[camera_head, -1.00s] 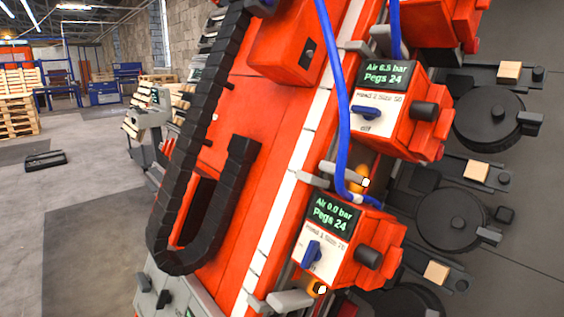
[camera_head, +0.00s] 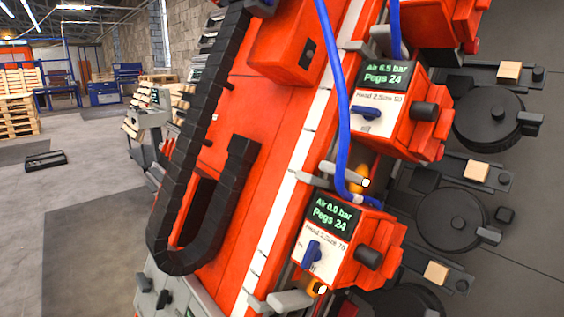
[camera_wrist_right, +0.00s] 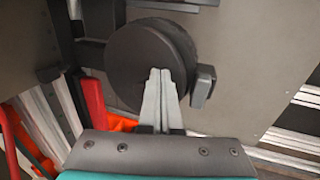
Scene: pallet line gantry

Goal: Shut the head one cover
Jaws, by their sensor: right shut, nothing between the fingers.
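The head one unit (camera_head: 342,243) is an orange box at lower middle in the head view; its screen reads Air 0.0 bar, Pegs 24. A blue switch lever (camera_head: 312,250) is on its white panel. Round black lids (camera_head: 452,218) stand to its right; I cannot tell which one is the head one cover, or whether it is shut. In the right wrist view my right gripper (camera_wrist_right: 160,74) is shut and empty, its fingertips in front of a dark round lid (camera_wrist_right: 127,58). I cannot tell whether they touch it. My left gripper is not in view.
The head two unit (camera_head: 402,110), reading Air 6.5 bar, sits above head one. Blue hoses (camera_head: 338,90) and a black cable chain (camera_head: 205,130) run along the orange gantry. Grey clamps (camera_head: 290,300) stick out near head one. Open floor (camera_head: 95,240) lies at left.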

